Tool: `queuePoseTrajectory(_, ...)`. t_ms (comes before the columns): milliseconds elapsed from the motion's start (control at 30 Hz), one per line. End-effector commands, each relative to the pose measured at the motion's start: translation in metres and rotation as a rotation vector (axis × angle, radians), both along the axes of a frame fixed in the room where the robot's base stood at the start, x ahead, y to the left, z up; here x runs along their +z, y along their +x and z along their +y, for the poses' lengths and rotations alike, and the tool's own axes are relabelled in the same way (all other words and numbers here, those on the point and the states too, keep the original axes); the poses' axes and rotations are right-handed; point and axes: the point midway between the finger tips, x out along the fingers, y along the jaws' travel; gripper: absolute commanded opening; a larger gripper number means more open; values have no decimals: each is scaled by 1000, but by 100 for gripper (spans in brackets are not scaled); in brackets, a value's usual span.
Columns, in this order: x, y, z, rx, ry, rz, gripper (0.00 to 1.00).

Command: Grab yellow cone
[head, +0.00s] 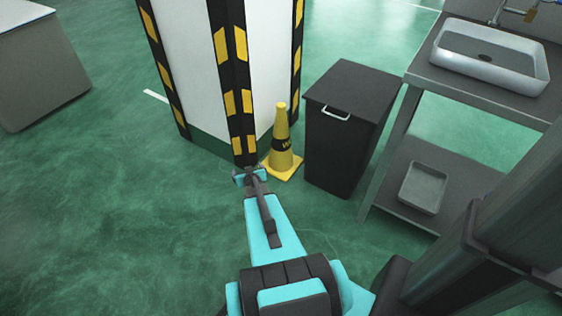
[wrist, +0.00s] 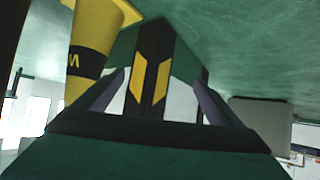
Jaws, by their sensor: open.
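The yellow cone (head: 282,150) with a black band stands upright on the green floor, between the striped pillar and the dark bin. My gripper (head: 247,174) is in front of the pillar, a little left of the cone and apart from it. In the wrist view the picture is upside down, and the cone (wrist: 92,45) shows at the upper left, outside the fingers. My gripper's two fingers (wrist: 160,85) are spread apart there, with nothing between them but the pillar behind.
The white pillar (head: 190,60) with black and yellow corner stripes stands close behind my gripper. A dark bin (head: 338,150) stands right of the cone. Further right is a metal sink table (head: 440,85) with a grey tray (head: 423,188) on its lower shelf.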

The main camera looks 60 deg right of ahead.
Motion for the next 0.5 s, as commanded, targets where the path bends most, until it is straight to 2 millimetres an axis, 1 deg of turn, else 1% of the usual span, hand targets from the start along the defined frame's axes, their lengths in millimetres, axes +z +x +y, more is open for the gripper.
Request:
queuePoseTrajectory(33, -11, -3, -18, -12, -22, -30, 89)
queuePoseTrajectory(200, -12, -13, -66, -38, -97, -136, 89)
queuePoseTrajectory(267, -12, -19, -83, -46, -124, -172, 89)
queuePoseTrajectory(500, -10, -47, -143, -66, -237, -310, 89)
